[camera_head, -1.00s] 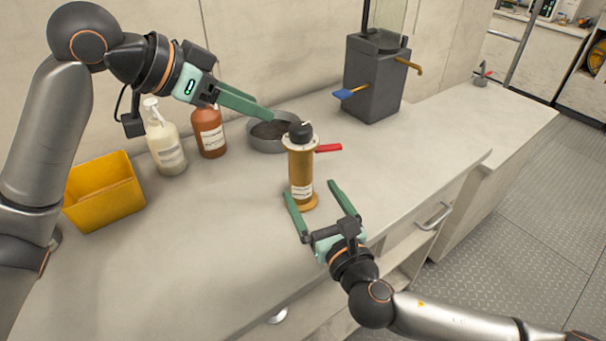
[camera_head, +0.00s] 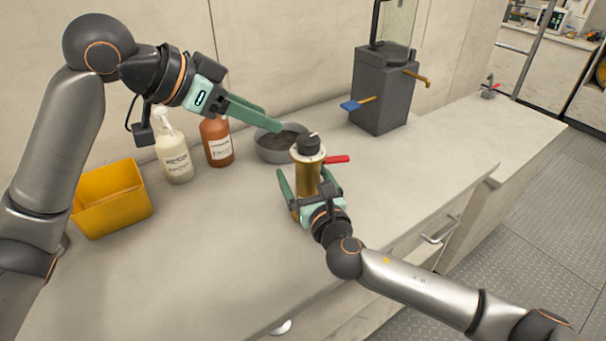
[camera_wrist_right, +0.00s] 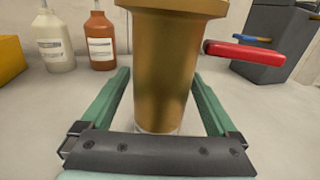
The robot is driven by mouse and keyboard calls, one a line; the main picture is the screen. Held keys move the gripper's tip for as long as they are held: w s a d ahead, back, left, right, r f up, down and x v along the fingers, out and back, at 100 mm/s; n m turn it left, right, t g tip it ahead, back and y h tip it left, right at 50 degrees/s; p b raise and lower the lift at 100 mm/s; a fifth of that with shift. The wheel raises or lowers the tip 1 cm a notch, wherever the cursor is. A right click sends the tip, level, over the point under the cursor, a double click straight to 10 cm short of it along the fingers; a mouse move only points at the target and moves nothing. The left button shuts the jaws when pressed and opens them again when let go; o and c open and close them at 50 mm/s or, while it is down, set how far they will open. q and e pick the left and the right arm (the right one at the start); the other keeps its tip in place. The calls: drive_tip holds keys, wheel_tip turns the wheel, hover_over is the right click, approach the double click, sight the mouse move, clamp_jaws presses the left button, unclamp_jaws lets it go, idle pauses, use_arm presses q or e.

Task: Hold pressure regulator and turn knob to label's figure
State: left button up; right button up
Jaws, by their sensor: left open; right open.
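The pressure regulator (camera_head: 307,180) is an upright brass cylinder with a pale top flange, a black knob (camera_head: 309,145) with a white mark, and a red lever (camera_head: 337,159) pointing right. My right gripper (camera_head: 299,185) is open, with its fingers on either side of the brass body; the body (camera_wrist_right: 166,75) stands between the green fingers in the right wrist view, with gaps visible beside it. The label on the body is hidden behind my right gripper. My left gripper (camera_head: 265,120) is open and empty, up and left of the knob.
A grey bowl (camera_head: 270,154) with dark contents sits behind the regulator. An orange bottle (camera_head: 217,142), a white pump bottle (camera_head: 174,158) and a yellow bin (camera_head: 113,200) stand to the left. A dark grey box-shaped unit (camera_head: 383,95) with a blue-handled lever stands at the back right. The front-left counter is clear.

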clamp_jaws()
idle(0.6)
idle(0.3)
idle(0.7)
